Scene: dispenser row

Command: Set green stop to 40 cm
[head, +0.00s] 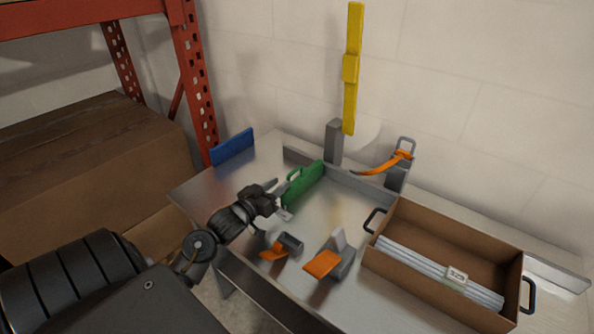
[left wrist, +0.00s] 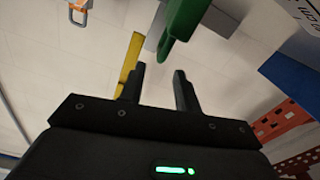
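The green stop (head: 303,187) is an upright green plate with a loop handle on its left, standing on the metal table beside the grey rail at the back. My left gripper (head: 279,198) is just left of it, close to the handle. In the left wrist view the two fingers (left wrist: 159,86) are apart with nothing between them. The green handle (left wrist: 184,30) shows there beyond the fingertips, slightly right of the gap. I cannot tell in the head view whether a finger touches the stop. My right gripper is not in view.
A blue plate (head: 232,147) stands at the table's back left. A tall yellow bar (head: 352,75) rises behind the rail. Orange-and-grey clamps (head: 323,262) sit at the front. A brown box (head: 424,296) with pale tubes stands right. Bare table (head: 318,218) lies right of the stop.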

